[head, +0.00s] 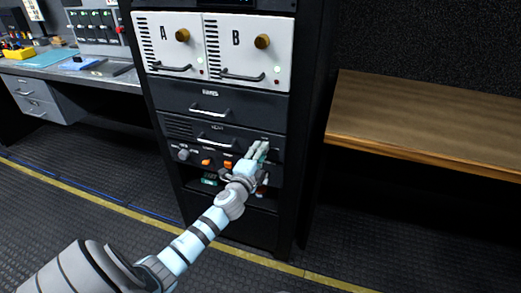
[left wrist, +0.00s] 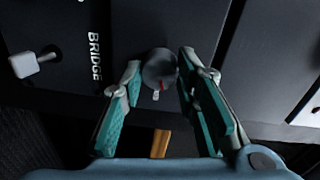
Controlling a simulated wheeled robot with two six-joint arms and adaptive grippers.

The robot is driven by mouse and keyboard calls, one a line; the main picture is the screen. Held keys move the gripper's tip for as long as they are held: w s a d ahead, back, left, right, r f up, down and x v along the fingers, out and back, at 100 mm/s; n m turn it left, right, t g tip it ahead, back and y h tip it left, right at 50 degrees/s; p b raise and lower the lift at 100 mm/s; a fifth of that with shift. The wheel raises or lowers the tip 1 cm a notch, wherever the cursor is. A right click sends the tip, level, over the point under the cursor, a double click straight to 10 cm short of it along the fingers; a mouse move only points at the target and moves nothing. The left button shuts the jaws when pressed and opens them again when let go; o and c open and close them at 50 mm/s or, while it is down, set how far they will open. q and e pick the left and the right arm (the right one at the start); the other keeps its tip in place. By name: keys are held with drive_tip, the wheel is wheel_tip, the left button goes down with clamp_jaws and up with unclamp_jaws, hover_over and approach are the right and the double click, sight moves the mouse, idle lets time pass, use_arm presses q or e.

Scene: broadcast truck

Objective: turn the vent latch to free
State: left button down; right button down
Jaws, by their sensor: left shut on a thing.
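The vent drawer (head: 180,128), a dark rack panel labelled VENT with a bar handle, sits mid-rack in the head view. My left gripper (head: 262,147) reaches its right end from below. In the left wrist view, a round dark knob (left wrist: 158,66) with a red mark, apparently the vent latch, sits between the fingertips of that gripper (left wrist: 160,80). The gripper is shut on it, one finger on each side. A small white mark shows beside the red one. In the head view my gripper hides the knob. My right gripper is in neither view.
Below are a panel with a round knob (head: 183,154) and orange switches (head: 207,162). Above are a handled drawer (head: 170,97) and white units A (head: 165,38) and B (head: 237,42). A wooden bench (head: 430,118) stands right; a console desk (head: 55,65) stands left.

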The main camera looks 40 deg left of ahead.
use_arm(q)
drive_tip(key=shift+m+p, duration=0.55)
drive_tip(key=shift+m, duration=1.25)
drive_tip(key=c, duration=1.2)
unclamp_jaws()
drive_tip(key=v, duration=1.2)
drive_tip(key=shift+w+d, duration=0.1)
drive_tip(key=shift+d, duration=0.05)
